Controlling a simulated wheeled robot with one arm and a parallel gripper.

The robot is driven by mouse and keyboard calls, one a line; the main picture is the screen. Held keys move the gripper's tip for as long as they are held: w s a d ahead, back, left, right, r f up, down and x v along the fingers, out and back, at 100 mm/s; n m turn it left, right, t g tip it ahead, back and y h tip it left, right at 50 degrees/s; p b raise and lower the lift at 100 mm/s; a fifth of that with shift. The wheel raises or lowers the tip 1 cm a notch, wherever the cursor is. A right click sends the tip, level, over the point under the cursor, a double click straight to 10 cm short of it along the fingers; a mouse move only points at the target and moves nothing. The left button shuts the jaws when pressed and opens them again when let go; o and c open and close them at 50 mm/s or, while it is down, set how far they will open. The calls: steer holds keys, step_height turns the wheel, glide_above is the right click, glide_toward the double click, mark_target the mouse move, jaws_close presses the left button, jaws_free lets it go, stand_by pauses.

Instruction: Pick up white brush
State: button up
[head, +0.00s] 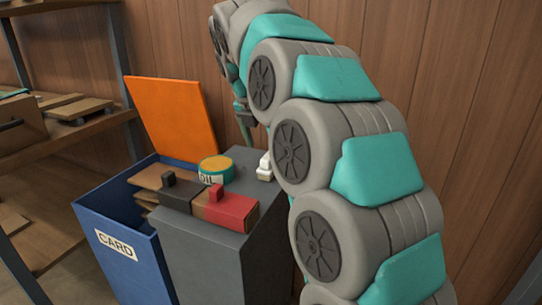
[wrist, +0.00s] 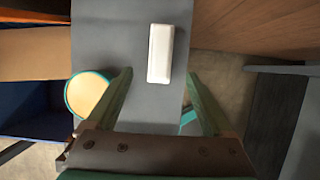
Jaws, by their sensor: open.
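The white brush (wrist: 160,53) lies on the grey top of a cabinet (wrist: 105,40). In the wrist view it is a plain pale block, lengthwise to the view, beyond and between my fingertips. In the head view only part of the white brush (head: 264,168) shows, at the cabinet's right side, partly hidden by my arm. My gripper (wrist: 159,74) is open, with its green fingers apart to the left and right. Nothing is held. I cannot tell how far above the brush the fingertips are.
An oil tin (head: 216,169) stands left of the brush, close to my left finger in the wrist view. A blue CARD bin (head: 120,240) with cardboard stands left. Wooden wall (head: 390,50) stands behind.

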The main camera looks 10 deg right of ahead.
steer(key=shift+w+d+f, duration=0.1)
steer(key=shift+w+f, duration=0.1)
steer(key=shift+w, duration=0.1)
steer(key=shift+x, duration=0.85)
steer(key=x, duration=0.5)
steer(key=shift+w+d+f, duration=0.15)
steer(key=shift+w+d, duration=0.15)
steer(key=shift+d, duration=0.1)
jaws_close()
